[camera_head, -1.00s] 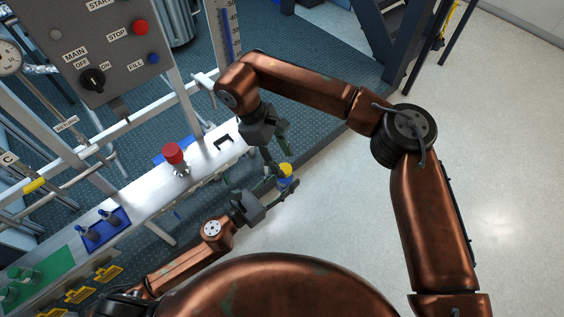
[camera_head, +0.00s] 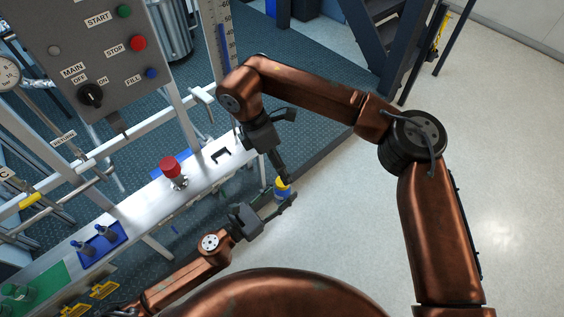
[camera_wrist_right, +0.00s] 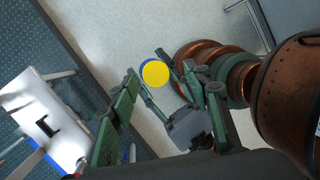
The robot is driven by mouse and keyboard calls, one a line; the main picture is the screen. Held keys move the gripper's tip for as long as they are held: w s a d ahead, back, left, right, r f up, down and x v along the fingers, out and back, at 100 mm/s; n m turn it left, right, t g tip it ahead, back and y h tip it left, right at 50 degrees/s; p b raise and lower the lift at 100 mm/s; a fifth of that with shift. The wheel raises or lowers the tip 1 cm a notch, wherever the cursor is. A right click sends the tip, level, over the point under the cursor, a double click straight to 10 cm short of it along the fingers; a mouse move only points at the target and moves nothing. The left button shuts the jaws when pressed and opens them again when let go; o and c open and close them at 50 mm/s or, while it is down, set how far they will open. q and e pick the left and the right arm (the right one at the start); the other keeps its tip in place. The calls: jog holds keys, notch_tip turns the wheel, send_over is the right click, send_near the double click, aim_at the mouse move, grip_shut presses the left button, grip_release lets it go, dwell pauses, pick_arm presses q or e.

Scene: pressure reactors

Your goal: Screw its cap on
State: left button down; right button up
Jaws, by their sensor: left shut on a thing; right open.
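A small blue container with a round yellow top (camera_head: 283,183) is held above the floor, beyond the bench's edge. My left gripper (camera_head: 284,200) is shut on the blue container from below and to the left. My right gripper (camera_head: 280,170) points down at the yellow top from above. In the right wrist view, the yellow top (camera_wrist_right: 156,74) is a full disc with a thin blue rim behind it. The open fingers of my right gripper (camera_wrist_right: 162,82) are on either side of it, apart from it. I cannot tell how the yellow top sits on the blue part.
The metal bench (camera_head: 143,204) carries a red knob (camera_head: 170,165), a blue tray (camera_head: 99,246) with small dark-topped items and a green mat (camera_head: 48,288). A grey control panel (camera_head: 103,60) stands behind. Clear pale floor (camera_head: 340,220) lies to the right.

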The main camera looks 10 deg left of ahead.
jog(key=n, duration=0.6)
jog(key=shift+r+y, duration=0.1)
jog(key=shift+y, duration=0.2)
jog(key=n, duration=0.4)
jog(key=shift+d+r, duration=0.1)
jog(key=n, duration=0.4)
jog(key=shift+r+y, duration=0.1)
jog(key=shift+y, duration=0.3)
jog(key=n, duration=0.5)
jog(key=shift+r+n, duration=0.2)
jog(key=shift+n, duration=0.2)
jog(key=n, duration=0.3)
jog(key=n+y, duration=0.1)
jog(key=n, duration=0.1)
jog(key=shift+r+n, duration=0.2)
jog(key=shift+n, duration=0.2)
jog(key=n, duration=0.4)
jog(key=shift+d+r+t, duration=0.15)
jog(key=shift+t, duration=0.15)
jog(key=n, duration=0.3)
jog(key=n+y, duration=0.1)
jog(key=n, duration=0.1)
jog(key=shift+s+r+n, duration=0.1)
jog(key=shift+r+n, duration=0.15)
jog(key=shift+n, duration=0.05)
jog(key=n, duration=0.4)
jog(key=shift+r, duration=0.2)
